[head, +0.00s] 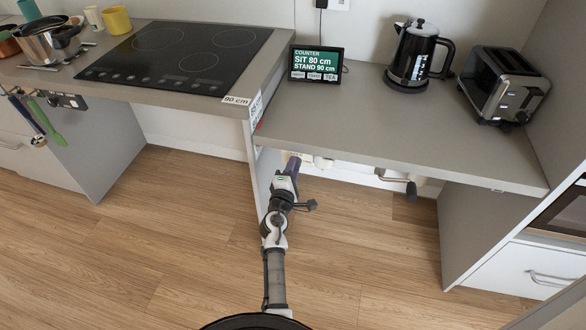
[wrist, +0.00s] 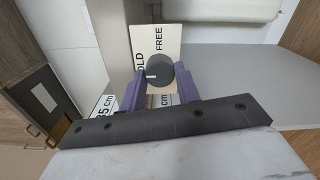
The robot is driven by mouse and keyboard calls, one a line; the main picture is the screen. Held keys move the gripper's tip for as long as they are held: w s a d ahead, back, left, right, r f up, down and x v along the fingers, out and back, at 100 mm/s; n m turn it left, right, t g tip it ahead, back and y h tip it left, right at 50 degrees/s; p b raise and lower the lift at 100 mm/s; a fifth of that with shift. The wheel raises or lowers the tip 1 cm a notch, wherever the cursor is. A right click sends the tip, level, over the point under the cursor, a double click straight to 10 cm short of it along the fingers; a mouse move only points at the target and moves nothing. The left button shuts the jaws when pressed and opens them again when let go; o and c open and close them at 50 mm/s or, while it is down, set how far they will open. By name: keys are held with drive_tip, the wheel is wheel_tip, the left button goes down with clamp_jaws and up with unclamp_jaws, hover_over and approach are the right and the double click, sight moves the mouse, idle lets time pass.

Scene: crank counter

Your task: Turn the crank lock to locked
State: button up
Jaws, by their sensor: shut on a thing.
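The crank lock's dark round knob (wrist: 160,68) shows in the wrist view in front of a pale plate (wrist: 168,33). My gripper (wrist: 157,80), with purple fingers, is shut on the knob, one finger on each side. A small white mark is on the knob's left part; I cannot tell which setting it means. In the head view my gripper (head: 293,164) reaches to the underside of the lower counter (head: 390,135), and the knob is hidden there.
A crank with a dark handle (head: 411,190) hangs under the counter, right of my gripper. A display (head: 315,64), a kettle (head: 415,55) and a toaster (head: 503,85) stand on the counter. A higher cooktop counter (head: 180,58) is at left. The floor below is clear.

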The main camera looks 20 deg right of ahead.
drive_tip(key=shift+w+r, duration=0.1)
drive_tip(key=shift+r, duration=0.05)
drive_tip(key=o, duration=1)
drive_tip(key=shift+a, duration=0.1)
